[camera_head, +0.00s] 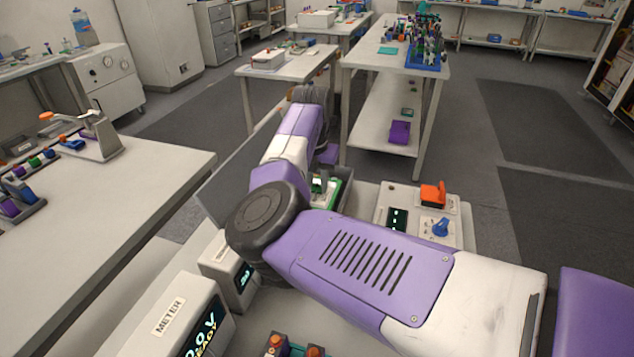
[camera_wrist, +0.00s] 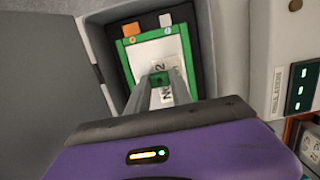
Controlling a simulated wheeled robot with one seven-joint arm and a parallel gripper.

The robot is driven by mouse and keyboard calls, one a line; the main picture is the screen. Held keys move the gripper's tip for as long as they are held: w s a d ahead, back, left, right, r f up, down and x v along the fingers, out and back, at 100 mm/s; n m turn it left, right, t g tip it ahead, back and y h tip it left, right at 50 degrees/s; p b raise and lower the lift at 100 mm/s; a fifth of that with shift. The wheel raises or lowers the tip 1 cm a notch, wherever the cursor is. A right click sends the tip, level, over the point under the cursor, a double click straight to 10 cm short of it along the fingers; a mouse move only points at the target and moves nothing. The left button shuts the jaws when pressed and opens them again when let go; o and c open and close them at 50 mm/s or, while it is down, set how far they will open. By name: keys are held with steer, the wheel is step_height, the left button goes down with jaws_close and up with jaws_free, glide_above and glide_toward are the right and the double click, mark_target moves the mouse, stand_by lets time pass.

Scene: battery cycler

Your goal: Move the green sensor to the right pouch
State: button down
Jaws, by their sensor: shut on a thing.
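In the wrist view, my gripper (camera_wrist: 161,82) reaches down over a pouch (camera_wrist: 175,53) in a green frame. The jaws are shut on a small dark green block, which looks like the green sensor (camera_wrist: 160,78). The sensor is over the pouch's face; I cannot tell whether it touches. The pouch has an orange tab, a white tab and a partly hidden label with a "2". It lies in an open grey chamber (camera_wrist: 105,70). In the head view the green frame (camera_head: 331,194) shows behind my arm, which hides the fingertips. No second pouch can be made out.
The chamber's raised lid (camera_head: 245,170) stands on its left. A control panel with an orange switch (camera_head: 433,194) and blue knob (camera_head: 440,227) is to the right. A meter (camera_head: 180,320) stands in front. A white side table (camera_head: 100,210) is at left.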

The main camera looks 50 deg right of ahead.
steer(key=c, duration=1.1)
jaws_free()
steer(key=shift+o, duration=0.2)
step_height(320, 180, up, 8)
steer(key=a+b, duration=0.1)
steer(key=shift+s+f, duration=0.15)
steer(key=shift+s, duration=0.05)
